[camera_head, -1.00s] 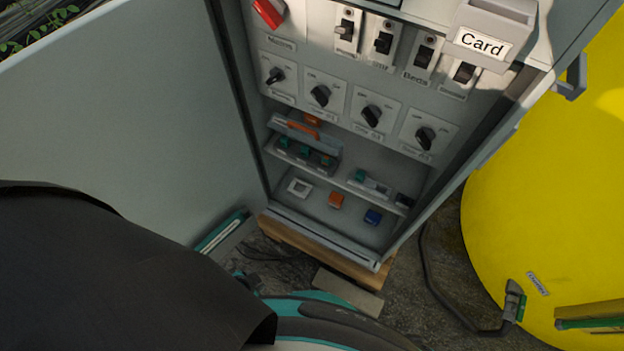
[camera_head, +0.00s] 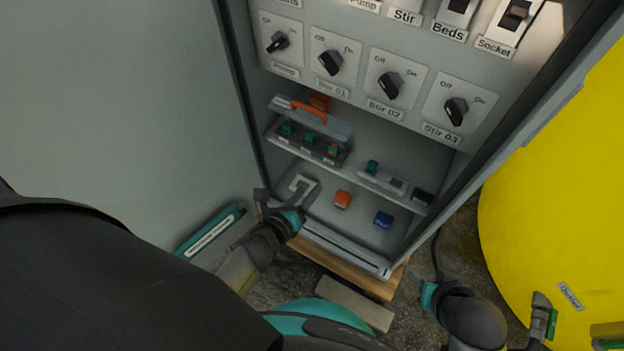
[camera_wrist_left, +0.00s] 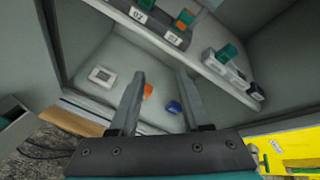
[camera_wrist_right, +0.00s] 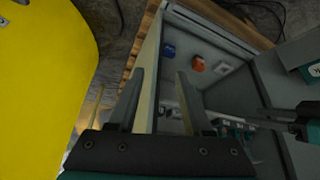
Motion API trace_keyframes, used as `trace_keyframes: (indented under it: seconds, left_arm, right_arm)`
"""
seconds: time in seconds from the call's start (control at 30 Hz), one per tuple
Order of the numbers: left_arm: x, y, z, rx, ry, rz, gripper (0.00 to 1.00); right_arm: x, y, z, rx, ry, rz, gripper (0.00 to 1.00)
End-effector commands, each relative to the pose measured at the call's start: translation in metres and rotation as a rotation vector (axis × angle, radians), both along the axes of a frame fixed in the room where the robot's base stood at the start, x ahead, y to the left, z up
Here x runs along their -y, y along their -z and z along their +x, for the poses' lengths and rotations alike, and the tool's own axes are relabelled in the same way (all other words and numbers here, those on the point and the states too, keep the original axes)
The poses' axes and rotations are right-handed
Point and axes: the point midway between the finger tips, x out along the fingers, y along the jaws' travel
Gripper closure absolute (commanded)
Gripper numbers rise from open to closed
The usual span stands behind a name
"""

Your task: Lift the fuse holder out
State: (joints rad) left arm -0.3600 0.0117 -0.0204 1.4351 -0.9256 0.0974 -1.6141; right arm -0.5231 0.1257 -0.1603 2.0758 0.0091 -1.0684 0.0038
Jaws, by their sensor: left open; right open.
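On the upper shelf of the open cabinet, a dark labelled block (camera_head: 302,154) carries several teal-topped pieces, one of them with orange (camera_head: 334,149). To its right sits a grey unit with a teal piece (camera_head: 372,167), also in the left wrist view (camera_wrist_left: 227,54). I cannot tell for sure which is the fuse holder. My left gripper (camera_head: 292,192) is open and empty at the cabinet's lower left opening, overlapping the white square piece in the head view. My right gripper (camera_head: 436,262) is open and empty, low outside the cabinet's right side.
On the cabinet floor are a white square piece (camera_wrist_left: 102,76), an orange block (camera_head: 342,199) and a blue block (camera_head: 383,218). A hinged cover with an orange handle (camera_head: 308,112) stands behind the dark block. Knobs line the panel above. A yellow tank (camera_head: 560,180) stands right.

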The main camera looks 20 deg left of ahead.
Motion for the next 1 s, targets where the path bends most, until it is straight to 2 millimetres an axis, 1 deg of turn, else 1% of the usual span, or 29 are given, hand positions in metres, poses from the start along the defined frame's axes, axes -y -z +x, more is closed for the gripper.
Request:
trace_keyframes:
  seconds: [0.1, 0.2, 0.3, 0.4, 0.57, 0.67, 1.0]
  left_arm:
    - [0.002, -0.014, 0.014, 0.104, 0.101, 0.207, 0.53]
    - [0.003, -0.028, 0.021, 0.173, 0.168, 0.362, 0.53]
    - [0.004, -0.038, 0.025, 0.221, 0.211, 0.478, 0.53]
    - [0.005, -0.044, 0.028, 0.248, 0.235, 0.547, 0.53]
    - [0.005, -0.047, 0.032, 0.261, 0.246, 0.579, 0.53]
    - [0.006, -0.045, 0.039, 0.26, 0.245, 0.577, 0.53]
    - [0.011, -0.035, 0.077, 0.259, 0.244, 0.575, 0.53]
  right_arm:
    - [-0.003, -0.021, 0.001, 0.034, -0.002, 0.011, 0.5]
    - [-0.004, -0.038, 0.0, 0.054, -0.002, 0.017, 0.5]
    - [-0.005, -0.052, -0.003, 0.068, -0.002, 0.022, 0.5]
    - [-0.005, -0.06, -0.004, 0.076, -0.003, 0.025, 0.5]
    - [-0.006, -0.064, -0.004, 0.082, -0.003, 0.027, 0.5]
    - [-0.007, -0.064, -0.003, 0.091, -0.005, 0.031, 0.5]
    - [-0.017, -0.06, 0.005, 0.157, -0.02, 0.061, 0.5]
